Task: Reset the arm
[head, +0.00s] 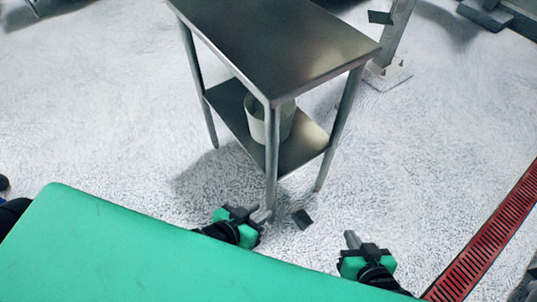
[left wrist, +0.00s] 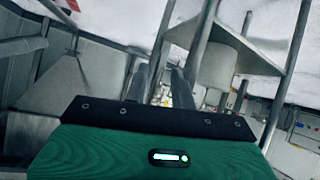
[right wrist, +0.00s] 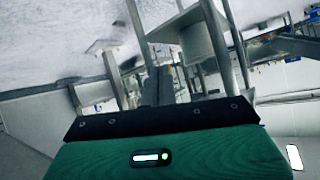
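My left gripper (head: 262,214) is low in front of a steel table (head: 275,40), near the foot of its front leg. In the left wrist view its two fingers (left wrist: 160,84) stand apart with nothing between them. My right gripper (head: 352,239) is over the floor to the right of the table. In the right wrist view its fingers (right wrist: 158,86) are close together, with no object seen between them. Neither gripper touches the table as far as I can see. A pale bucket (head: 270,121) stands on the table's lower shelf; it also shows in the left wrist view (left wrist: 216,66).
The steel table's top is bare. A small dark piece (head: 302,218) shows near the table's front leg. A red floor grate (head: 485,240) runs along the right. A metal post (head: 394,40) stands behind the table. The pale floor between the grippers and grate is clear.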

